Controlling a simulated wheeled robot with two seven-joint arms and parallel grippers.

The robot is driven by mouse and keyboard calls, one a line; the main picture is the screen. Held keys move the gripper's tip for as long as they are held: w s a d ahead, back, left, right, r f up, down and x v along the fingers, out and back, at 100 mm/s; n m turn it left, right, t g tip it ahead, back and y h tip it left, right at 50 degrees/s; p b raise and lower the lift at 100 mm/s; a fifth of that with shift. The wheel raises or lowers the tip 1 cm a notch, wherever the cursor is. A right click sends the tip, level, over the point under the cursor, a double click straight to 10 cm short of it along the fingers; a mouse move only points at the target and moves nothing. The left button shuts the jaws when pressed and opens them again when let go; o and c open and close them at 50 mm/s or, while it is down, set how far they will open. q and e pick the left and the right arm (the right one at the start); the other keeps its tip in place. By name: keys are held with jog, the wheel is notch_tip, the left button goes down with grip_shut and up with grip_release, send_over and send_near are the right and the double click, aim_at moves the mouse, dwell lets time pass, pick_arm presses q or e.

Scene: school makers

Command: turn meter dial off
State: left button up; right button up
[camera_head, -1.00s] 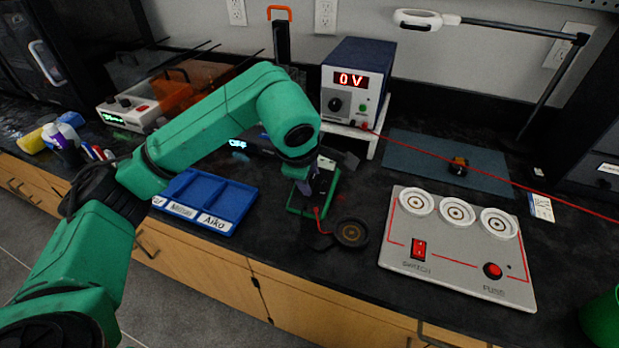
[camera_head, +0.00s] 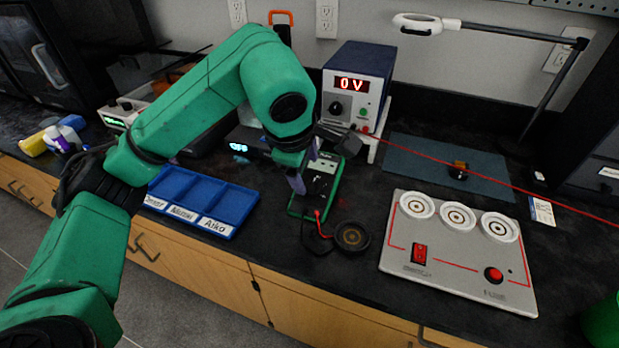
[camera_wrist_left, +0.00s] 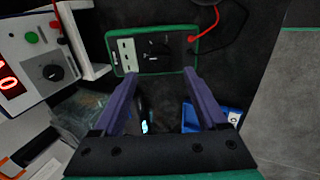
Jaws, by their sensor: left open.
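A green-framed meter (camera_head: 322,178) with a dark face lies on the black bench, left of the grey switch board. In the left wrist view the meter (camera_wrist_left: 130,58) shows whole, with its round black dial (camera_wrist_left: 158,52) and a light pointer mark; the dial's setting is too small to read. My left gripper (camera_head: 305,178) is over the meter's left side. In the left wrist view its two purple fingers (camera_wrist_left: 160,78) are apart, with nothing between them, and their tips are close to the meter's edge beside the dial. My right gripper is not in view.
A blue labelled tray (camera_head: 232,207) lies to the left. A power supply (camera_head: 350,85) reading 0 V stands behind on a white stand. A round black disc (camera_head: 352,236) with leads lies in front. The grey switch board (camera_head: 455,275) is to the right; a red wire crosses above.

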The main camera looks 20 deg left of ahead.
pick_arm(q)
jog(key=v, duration=0.8)
jog(key=shift+p, duration=0.4)
